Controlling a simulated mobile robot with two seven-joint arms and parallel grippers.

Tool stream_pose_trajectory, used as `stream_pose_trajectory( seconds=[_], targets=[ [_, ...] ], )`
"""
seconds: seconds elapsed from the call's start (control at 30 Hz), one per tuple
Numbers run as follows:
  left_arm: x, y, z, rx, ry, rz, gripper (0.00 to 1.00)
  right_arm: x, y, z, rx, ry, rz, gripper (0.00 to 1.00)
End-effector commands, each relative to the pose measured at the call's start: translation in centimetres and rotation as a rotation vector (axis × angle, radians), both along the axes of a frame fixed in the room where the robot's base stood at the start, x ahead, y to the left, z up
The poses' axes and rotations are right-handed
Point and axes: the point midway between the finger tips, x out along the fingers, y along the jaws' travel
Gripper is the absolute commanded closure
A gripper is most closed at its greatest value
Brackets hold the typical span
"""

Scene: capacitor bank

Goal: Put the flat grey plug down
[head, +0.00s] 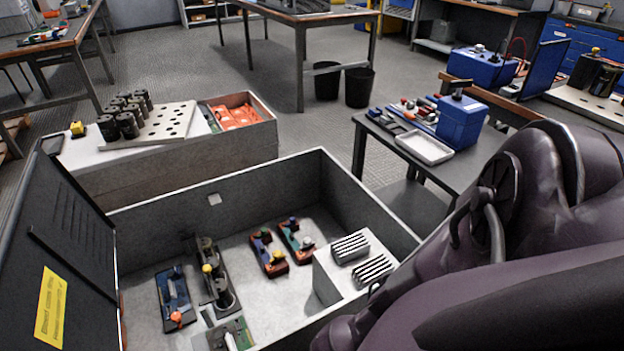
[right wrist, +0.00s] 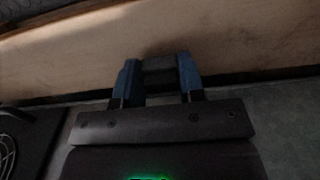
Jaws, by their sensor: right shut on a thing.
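In the right wrist view, my right gripper (right wrist: 158,84) has its two blue fingers closed on the sides of a dark grey flat block (right wrist: 159,66), which I take to be the flat grey plug. Its far end is dim, and I cannot tell whether it touches anything. The fingers point toward a pale upright panel. In the head view my right arm fills the lower right, and its gripper and the plug do not show there. My left gripper is in neither view.
An open grey box (head: 262,169) holds several mounted parts and a pale block with two finned pieces. Its dark lid (head: 62,245) stands open at left. Behind are a wooden crate (head: 170,175) with a perforated board (head: 160,128), and a side table with a white tray (head: 424,148).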

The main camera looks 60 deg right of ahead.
Motion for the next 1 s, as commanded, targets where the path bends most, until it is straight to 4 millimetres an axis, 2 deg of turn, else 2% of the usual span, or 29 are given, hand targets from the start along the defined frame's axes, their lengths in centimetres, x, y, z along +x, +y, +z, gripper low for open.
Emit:
stream_pose_trajectory(
  seconds=[0.3, 0.33, 0.5, 0.8, 1.0],
  targets=[
    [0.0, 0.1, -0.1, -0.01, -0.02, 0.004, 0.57, -0.1, 0.0, -0.8, 0.0, 0.002, 0.0, 1.0],
    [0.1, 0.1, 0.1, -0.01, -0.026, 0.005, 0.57, -0.1, 0.0, -0.8, 0.0, 0.001, 0.0, 0.61],
    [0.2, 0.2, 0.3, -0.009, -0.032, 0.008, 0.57, 0.0, 0.0, -0.7, 0.0, 0.0, 0.001, 0.38],
    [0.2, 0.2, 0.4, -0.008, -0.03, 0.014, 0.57, 0.1, 0.0, -0.5, -0.001, -0.001, 0.001, 0.38],
    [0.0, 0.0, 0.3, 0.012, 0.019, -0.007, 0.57, 0.5, 0.0, 1.4, 0.0, -0.008, 0.001, 0.38]
  ],
)
